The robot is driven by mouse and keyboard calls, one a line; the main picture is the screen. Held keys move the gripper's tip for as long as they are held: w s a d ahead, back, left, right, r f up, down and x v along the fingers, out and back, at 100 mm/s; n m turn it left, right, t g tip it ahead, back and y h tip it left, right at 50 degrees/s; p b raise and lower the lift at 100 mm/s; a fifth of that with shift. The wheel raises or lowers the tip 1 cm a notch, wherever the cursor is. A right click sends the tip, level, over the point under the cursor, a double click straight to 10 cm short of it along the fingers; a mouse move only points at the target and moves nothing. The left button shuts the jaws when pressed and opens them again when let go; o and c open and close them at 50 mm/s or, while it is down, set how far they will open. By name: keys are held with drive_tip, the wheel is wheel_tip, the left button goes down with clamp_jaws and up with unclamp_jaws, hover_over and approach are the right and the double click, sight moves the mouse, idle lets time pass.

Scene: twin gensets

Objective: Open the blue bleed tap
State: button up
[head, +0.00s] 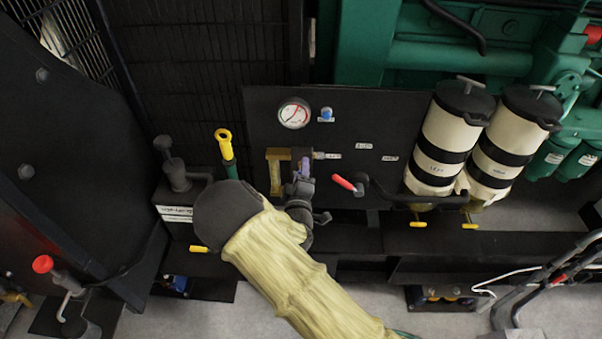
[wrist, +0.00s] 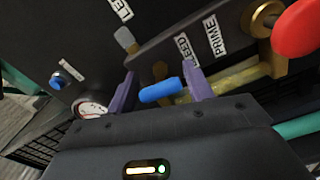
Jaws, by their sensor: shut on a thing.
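The blue bleed tap (wrist: 161,90) has a short, rounded blue handle and shows in the wrist view between my two purple fingers. A label partly hidden by a finger, reading "LEED" (wrist: 185,48), is beside it. My gripper (wrist: 160,82) is shut on the blue handle, its fingers on either side of it. In the head view my gripper (head: 304,168) is at the dark panel, next to a brass block (head: 275,160). The blue bleed tap cannot be made out there, behind my gripper and wrist.
A red-handled tap (head: 343,183) is close on the right, with a "PRIME" label (wrist: 213,35) near it. A gauge (head: 294,113) and a small blue knob (head: 326,115) are above. Two cream filter canisters (head: 443,138) (head: 497,155) stand right. A yellow-topped green handle (head: 226,150) is left.

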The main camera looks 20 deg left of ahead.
drive_tip(key=n, duration=0.6)
idle(0.4)
drive_tip(key=o, duration=0.9)
drive_tip(key=shift+s, duration=0.1)
drive_tip(key=b+v, duration=0.1)
drive_tip(key=v, duration=1.6)
drive_tip(key=shift+b, duration=0.35)
drive_tip(key=shift+d, duration=0.1)
